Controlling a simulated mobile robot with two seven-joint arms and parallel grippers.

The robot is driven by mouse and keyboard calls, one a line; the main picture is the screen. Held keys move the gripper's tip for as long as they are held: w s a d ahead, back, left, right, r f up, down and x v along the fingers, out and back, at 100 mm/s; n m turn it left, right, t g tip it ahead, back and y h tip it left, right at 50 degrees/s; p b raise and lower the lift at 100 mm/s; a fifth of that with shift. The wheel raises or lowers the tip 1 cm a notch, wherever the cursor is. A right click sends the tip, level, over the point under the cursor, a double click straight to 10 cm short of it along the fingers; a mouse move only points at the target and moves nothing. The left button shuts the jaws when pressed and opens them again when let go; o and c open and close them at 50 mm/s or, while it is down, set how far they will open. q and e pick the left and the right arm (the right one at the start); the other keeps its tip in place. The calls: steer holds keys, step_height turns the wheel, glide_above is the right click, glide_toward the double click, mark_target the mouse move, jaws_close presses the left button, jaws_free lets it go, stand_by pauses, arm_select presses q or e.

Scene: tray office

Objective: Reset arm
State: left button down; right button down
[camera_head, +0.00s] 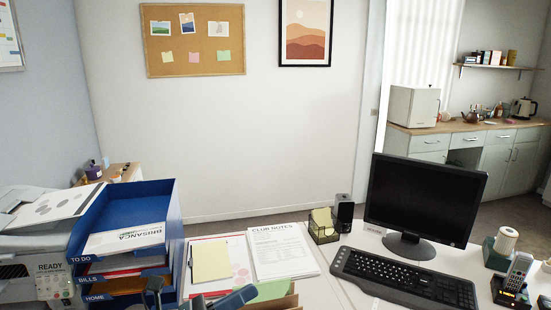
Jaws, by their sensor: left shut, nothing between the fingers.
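My left gripper (153,288) shows at the bottom edge, in front of the blue letter tray. Its dark fingers are shut and empty, and the rest of its arm is cut off by the frame. The blue tray (170,222) has stacked compartments labelled TO DO, BILLS and HOME. Papers lie in it, one marked BRISANCA (125,238).
A printer (52,268) stands left of the tray.

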arm_select(q)
steer(key=s+a+f+n+t+y, duration=0.25)
steer(key=f+n+y, duration=0.3)
steer(key=n, duration=0.75)
steer(key=s+a+f+n+t+y, duration=0.1)
steer(key=a+f+n+t+y, duration=0.35)
steer(key=n, duration=0.75)
steer(key=s+a+f+n+g+y+p, duration=0.1)
steer(key=s+f+n+g+y, duration=0.3)
steer(key=s+f+n, duration=0.7)
step_height(320, 180, down, 4)
steer(key=n+g, duration=0.2)
steer(key=shift+s+a+n+y, duration=0.2)
steer(key=shift+s+n+y, duration=0.05)
steer(key=shift+n+y, duration=0.05)
